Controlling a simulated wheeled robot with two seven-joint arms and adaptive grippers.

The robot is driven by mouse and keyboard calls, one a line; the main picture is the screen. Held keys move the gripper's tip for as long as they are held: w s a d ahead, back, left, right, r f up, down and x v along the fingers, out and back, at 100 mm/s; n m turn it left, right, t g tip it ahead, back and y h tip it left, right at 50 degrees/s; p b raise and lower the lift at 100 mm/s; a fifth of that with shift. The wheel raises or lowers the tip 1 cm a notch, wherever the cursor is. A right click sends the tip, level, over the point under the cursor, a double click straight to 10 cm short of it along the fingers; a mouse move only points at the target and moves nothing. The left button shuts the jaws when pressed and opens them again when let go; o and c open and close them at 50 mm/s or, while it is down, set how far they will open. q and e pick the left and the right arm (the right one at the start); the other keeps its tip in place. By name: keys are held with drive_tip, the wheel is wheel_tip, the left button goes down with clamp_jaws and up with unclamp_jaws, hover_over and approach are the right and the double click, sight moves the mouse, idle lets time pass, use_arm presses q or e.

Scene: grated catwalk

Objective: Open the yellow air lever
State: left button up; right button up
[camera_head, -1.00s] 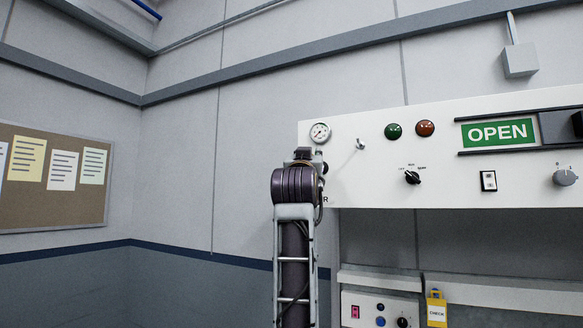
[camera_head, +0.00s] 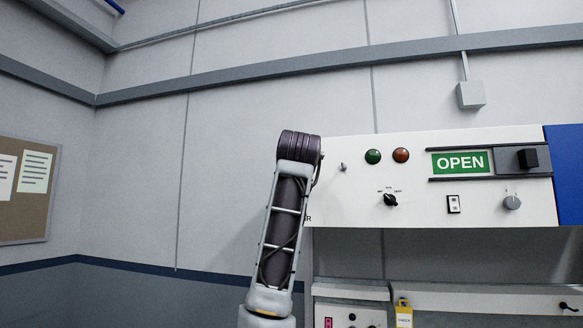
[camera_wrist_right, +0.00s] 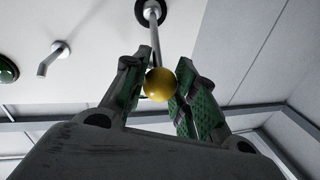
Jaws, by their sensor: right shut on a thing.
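The yellow air lever shows in the right wrist view as a yellow ball knob (camera_wrist_right: 160,84) on a metal rod from a dark round mount on the white panel. My right gripper (camera_wrist_right: 163,80) has its green-padded fingers on both sides of the knob and is shut on it. In the head view my arm covers the left end of the panel (camera_head: 350,208), so the lever and gripper are hidden there. Only an "R" of a label shows beside the arm. My left gripper is not in view.
The panel carries a toggle switch (camera_head: 343,167), a green lamp (camera_head: 373,157), a red-orange lamp (camera_head: 401,155), a black selector (camera_head: 390,200), an OPEN sign (camera_head: 461,162) and a grey knob (camera_head: 511,203). A lower control box (camera_head: 348,292) and a yellow tag (camera_head: 403,312) are below. A cork board (camera_head: 22,190) hangs left.

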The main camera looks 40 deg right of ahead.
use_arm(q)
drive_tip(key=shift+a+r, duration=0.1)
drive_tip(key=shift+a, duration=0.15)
use_arm(e)
drive_tip(key=shift+r, duration=0.25)
drive_tip(key=shift+d, duration=0.1)
drive_tip(key=o, duration=1.1)
drive_tip(key=shift+c, duration=0.2)
drive_tip(key=v, duration=1.2)
drive_tip(key=shift+r, duration=0.2)
